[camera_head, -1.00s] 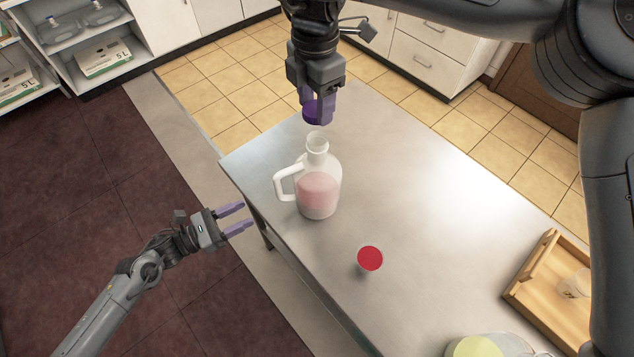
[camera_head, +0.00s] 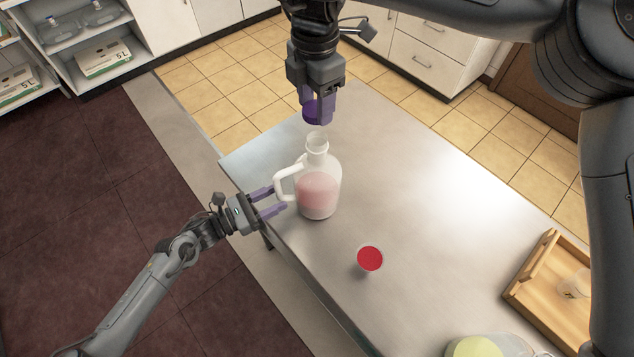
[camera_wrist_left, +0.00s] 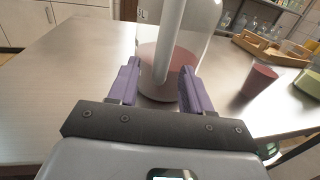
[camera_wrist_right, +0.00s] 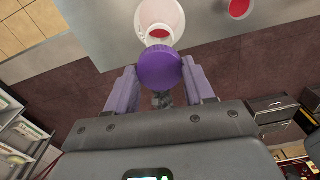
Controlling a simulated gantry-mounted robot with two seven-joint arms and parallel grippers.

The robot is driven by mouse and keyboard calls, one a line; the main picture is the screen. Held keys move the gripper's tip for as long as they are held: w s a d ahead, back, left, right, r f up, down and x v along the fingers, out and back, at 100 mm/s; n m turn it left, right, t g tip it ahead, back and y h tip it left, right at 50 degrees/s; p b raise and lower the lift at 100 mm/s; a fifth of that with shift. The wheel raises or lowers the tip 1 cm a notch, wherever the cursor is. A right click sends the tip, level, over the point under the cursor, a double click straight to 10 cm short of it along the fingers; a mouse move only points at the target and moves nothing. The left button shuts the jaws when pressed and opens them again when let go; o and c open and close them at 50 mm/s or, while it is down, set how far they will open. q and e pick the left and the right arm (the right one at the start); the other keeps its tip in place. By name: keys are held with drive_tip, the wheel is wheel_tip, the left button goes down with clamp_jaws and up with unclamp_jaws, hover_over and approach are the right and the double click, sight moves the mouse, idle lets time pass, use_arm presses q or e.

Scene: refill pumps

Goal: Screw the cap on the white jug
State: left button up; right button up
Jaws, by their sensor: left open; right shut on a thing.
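The white jug (camera_head: 319,190) stands upright on the steel table, partly filled with pink-red liquid, its handle to the left and its mouth uncovered. It also shows in the left wrist view (camera_wrist_left: 200,40) and the right wrist view (camera_wrist_right: 160,15). My right gripper (camera_head: 318,112) is shut on the purple cap (camera_wrist_right: 159,70) and holds it above the jug's mouth, apart from it. My left gripper (camera_head: 270,202) is open, its fingers at either side of the jug's handle (camera_wrist_left: 170,40) at the table's left edge. Contact there cannot be told.
A cup of red liquid (camera_head: 369,260) stands in front of the jug to the right. A wooden tray (camera_head: 530,275) with a clear vessel lies at the right. A container of yellow-green liquid (camera_head: 478,347) is at the bottom edge. The table's middle right is clear.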

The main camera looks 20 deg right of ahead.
use_arm(q)
clamp_jaws()
use_arm(e)
drive_tip(key=shift+d+f, duration=0.15)
drive_tip(key=shift+f, duration=2.3)
drive_tip(key=shift+f, duration=0.1)
drive_tip(key=shift+f, duration=0.8)
drive_tip(key=shift+f, duration=0.55)
